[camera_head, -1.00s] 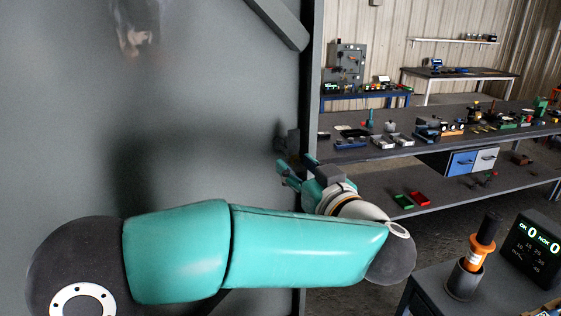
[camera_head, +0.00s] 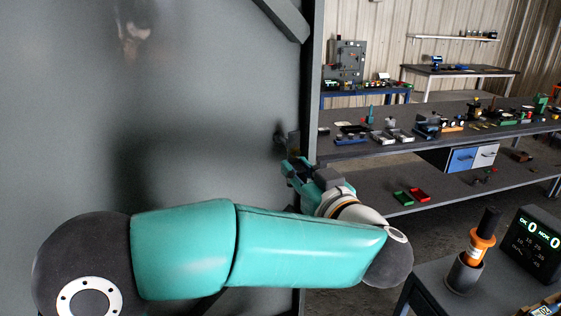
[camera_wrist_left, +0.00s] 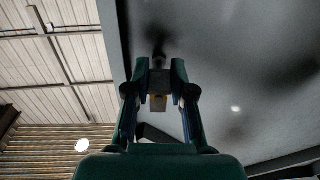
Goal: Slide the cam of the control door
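The control door (camera_head: 215,110) is a large grey panel filling the left of the head view; it also shows in the wrist view (camera_wrist_left: 225,75). Its cam (camera_head: 293,140) is a small dark block on a dark mount near the door's right edge. My left gripper (camera_head: 298,166) is just below the cam in the head view. In the wrist view its two fingertips (camera_wrist_left: 159,88) stand either side of a small dark block with a yellowish part (camera_wrist_left: 158,103). I cannot tell if they touch it. My right gripper is not in view.
A dark post (camera_head: 312,80) runs up the door's right edge. A long workbench (camera_head: 470,150) with several small parts stands to the right. A small table (camera_head: 425,285) at lower right holds an orange and black tool (camera_head: 478,247) and a counter display (camera_head: 535,243).

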